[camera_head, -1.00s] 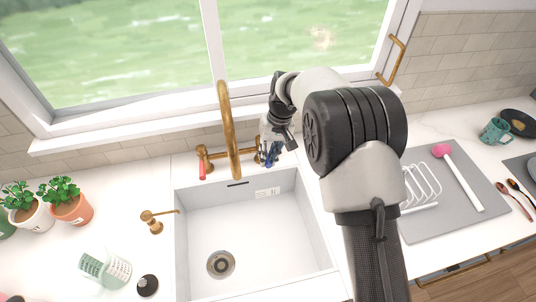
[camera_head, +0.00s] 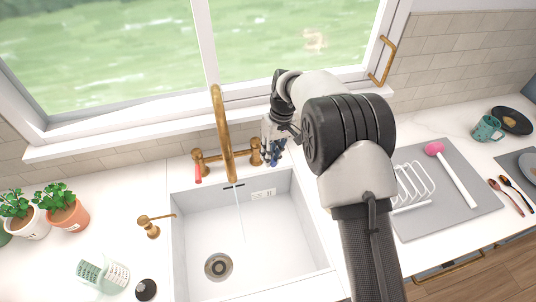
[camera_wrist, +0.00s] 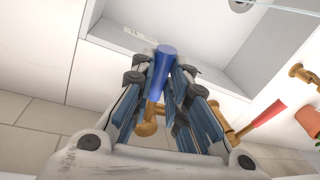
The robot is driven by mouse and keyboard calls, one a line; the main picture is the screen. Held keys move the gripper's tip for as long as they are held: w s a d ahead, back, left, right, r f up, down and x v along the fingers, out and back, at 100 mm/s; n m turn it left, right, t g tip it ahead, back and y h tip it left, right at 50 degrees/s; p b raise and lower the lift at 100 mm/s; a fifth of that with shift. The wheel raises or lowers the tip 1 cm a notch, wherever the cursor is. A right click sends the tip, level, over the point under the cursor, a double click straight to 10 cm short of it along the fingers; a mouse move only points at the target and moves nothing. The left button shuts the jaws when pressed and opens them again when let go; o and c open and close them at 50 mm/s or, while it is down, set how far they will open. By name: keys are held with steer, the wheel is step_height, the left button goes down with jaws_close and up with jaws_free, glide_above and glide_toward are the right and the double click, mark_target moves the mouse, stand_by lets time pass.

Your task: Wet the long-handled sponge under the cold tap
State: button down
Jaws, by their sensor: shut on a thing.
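The long-handled sponge (camera_head: 434,149), with a pink head and white handle, lies on the grey mat (camera_head: 415,226) to the right of the sink. The brass tap (camera_head: 218,112) stands behind the sink. A thin stream of water (camera_head: 240,215) runs from its spout into the basin. My gripper (camera_wrist: 163,78) is shut on the blue cold tap lever (camera_wrist: 165,60), whose end sticks out past the fingertips. In the head view my gripper (camera_head: 273,152) is at the tap's right side, partly hidden by my arm.
The red lever (camera_head: 198,172) is on the tap's left. The white sink (camera_head: 205,210) is empty apart from the water. A brass soap dispenser (camera_head: 152,227) and potted plants (camera_head: 62,203) stand to the left. A white rack (camera_head: 411,184) lies on the mat, left of the sponge.

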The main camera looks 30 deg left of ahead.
steer(key=c, duration=1.6)
jaws_free()
steer(key=shift+o, duration=0.2)
steer(key=shift+r, duration=0.1)
step_height(320, 180, up, 12)
steer(key=w+d, duration=0.1)
steer(key=w, duration=0.1)
steer(key=shift+d+f, duration=0.2)
steer(key=shift+r, duration=0.1)
